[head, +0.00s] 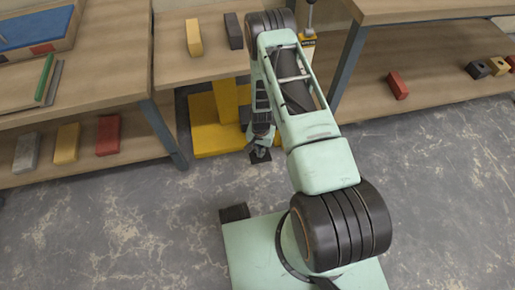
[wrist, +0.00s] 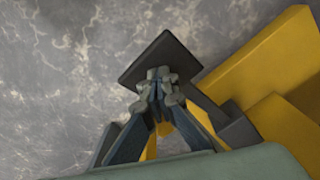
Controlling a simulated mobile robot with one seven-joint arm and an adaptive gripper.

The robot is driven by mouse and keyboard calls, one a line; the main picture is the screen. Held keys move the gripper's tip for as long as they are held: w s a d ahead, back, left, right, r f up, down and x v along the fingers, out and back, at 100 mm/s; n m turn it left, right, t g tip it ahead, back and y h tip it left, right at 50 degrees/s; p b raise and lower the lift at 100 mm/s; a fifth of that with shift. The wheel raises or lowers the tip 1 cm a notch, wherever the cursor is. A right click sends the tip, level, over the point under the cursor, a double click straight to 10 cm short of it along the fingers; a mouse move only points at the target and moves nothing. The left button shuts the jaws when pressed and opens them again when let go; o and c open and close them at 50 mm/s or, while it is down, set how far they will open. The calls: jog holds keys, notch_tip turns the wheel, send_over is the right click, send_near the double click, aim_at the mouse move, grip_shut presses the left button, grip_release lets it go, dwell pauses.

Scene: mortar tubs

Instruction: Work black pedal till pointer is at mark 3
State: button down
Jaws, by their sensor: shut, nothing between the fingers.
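The black pedal (wrist: 153,60) is a flat dark plate on an arm that runs to the yellow machine base (wrist: 262,70). In the head view the pedal (head: 260,157) shows low, just above the grey floor, in front of the yellow base (head: 205,140). My gripper (wrist: 157,80) is shut and empty, its fingertips over the near part of the pedal plate. In the head view my gripper (head: 259,148) points down at the pedal; I cannot tell whether it touches. The pointer and mark 3 are not visible; my arm covers much of the machine.
Wooden benches stand left and right of the machine. A yellow block (head: 194,37) and a dark block (head: 234,31) are on the bench behind. Several bricks, including a red one (head: 108,135), lie on the lower left shelf. The floor in front (head: 110,225) is clear.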

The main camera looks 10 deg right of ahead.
jog(key=shift+f, duration=0.6)
jog(key=shift+w+r+p, duration=0.2)
jog(key=shift+r+p, duration=0.45)
jog(key=shift+r, duration=0.65)
jog(key=shift+w+r+p, duration=0.2)
jog(key=shift+r+p, duration=0.4)
jog(key=shift+r, duration=0.65)
